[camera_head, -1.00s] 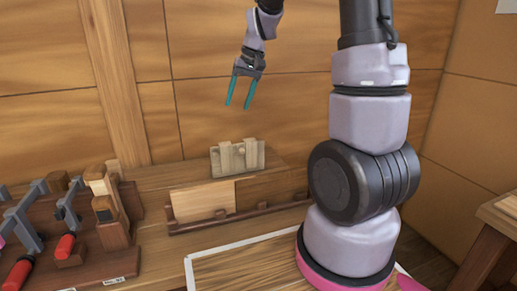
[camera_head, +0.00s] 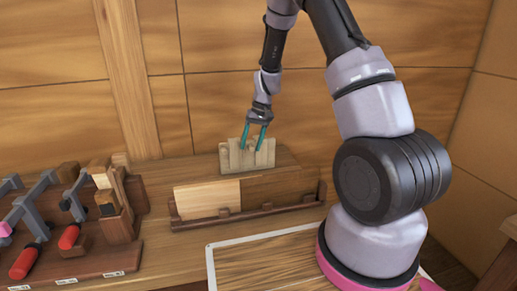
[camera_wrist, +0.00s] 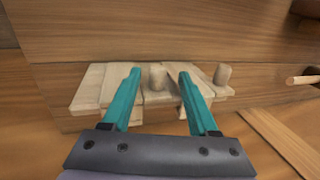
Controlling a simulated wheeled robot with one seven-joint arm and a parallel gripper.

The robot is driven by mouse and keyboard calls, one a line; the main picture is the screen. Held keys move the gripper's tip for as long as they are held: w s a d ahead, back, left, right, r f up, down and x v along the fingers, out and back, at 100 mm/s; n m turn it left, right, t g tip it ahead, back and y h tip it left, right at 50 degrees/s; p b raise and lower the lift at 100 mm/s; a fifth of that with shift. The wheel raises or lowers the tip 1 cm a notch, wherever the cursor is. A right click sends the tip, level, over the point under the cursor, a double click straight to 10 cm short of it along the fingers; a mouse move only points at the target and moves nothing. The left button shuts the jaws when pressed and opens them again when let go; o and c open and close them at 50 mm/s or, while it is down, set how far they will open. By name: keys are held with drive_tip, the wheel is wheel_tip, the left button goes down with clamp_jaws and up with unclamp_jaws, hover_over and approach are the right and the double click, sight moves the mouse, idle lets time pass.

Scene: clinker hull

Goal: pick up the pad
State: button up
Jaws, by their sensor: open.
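Nothing is plainly marked as the pad; the likeliest thing is a pale wooden piece of overlapping strips (camera_head: 234,160) on the bench near the back wall. It also shows in the wrist view (camera_wrist: 91,92), with two short round pegs standing up from it. My gripper (camera_head: 252,149) is open, with teal fingers pointing down at this piece. In the wrist view my fingers (camera_wrist: 159,73) lie on either side of one peg (camera_wrist: 157,77), and the other peg (camera_wrist: 222,74) is to the right. I cannot tell whether the fingers touch the wood. My fingers hide part of the strips.
A low wooden rack with a light and a dark board (camera_head: 207,198) stands in front of the pale piece. A tool holder with red-handled clamps (camera_head: 70,237) is at the left. A white-edged board (camera_head: 262,262) lies at the front. The plank wall rises close behind.

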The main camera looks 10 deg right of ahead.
sight(249, 155)
drive_tip(key=x, duration=0.5)
drive_tip(key=shift+d, duration=0.15)
clamp_jaws()
